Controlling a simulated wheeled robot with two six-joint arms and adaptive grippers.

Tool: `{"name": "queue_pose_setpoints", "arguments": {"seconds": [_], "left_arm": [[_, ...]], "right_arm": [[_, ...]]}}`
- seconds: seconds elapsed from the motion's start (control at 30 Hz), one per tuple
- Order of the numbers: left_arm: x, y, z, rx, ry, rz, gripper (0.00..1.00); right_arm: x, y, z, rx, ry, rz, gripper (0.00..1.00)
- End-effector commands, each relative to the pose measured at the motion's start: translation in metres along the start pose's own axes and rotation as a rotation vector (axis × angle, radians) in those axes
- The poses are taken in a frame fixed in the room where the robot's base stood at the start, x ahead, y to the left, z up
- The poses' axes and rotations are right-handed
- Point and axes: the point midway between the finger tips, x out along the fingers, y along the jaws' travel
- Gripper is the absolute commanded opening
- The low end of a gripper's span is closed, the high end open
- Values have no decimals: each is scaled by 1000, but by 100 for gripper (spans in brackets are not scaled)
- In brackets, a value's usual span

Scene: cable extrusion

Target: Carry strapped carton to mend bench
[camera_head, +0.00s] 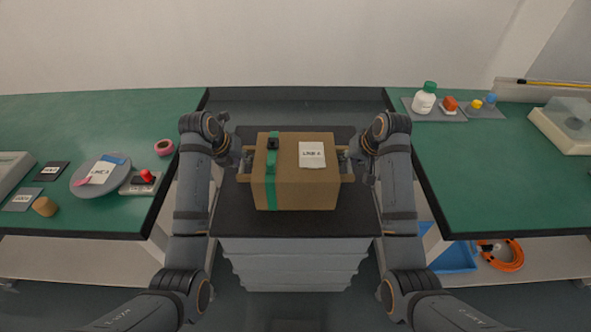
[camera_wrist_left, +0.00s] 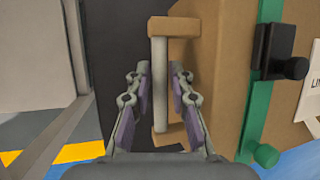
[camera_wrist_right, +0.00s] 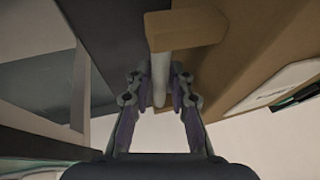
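The brown carton (camera_head: 285,196), with a green strap (camera_head: 270,188), a small black buckle and a white label on top, is upright over a dark-topped stand between my arms. I cannot tell whether it rests on it. My left gripper (camera_head: 247,163) is closed around the left handle bar, also seen in the left wrist view (camera_wrist_left: 160,85). My right gripper (camera_head: 343,162) is closed around the right handle bar, seen in the right wrist view (camera_wrist_right: 160,78). Green-topped benches stand left (camera_head: 60,125) and right (camera_head: 490,185); which is the mend bench I cannot tell.
The stand (camera_head: 295,225) has a grey pleated body. The left bench carries a round grey plate (camera_head: 88,185), pink tape (camera_head: 164,147) and a red-knobbed device.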

Motion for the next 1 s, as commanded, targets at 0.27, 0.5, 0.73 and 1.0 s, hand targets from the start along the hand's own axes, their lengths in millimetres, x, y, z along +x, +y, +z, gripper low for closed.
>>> {"name": "queue_pose_setpoints", "arguments": {"seconds": [0.27,0.5,0.73,1.0], "left_arm": [[0,0,0,0,0,0,0],[-1,0,0,0,-1,1,0],[-3,-1,2,1,-5,0,0],[-21,-6,10,1,-4,0,0]], "right_arm": [[0,0,0,0,0,0,0],[0,0,0,0,0,1,0],[-3,-1,-2,-1,4,0,0],[-21,-6,-10,-1,4,0,0]]}}
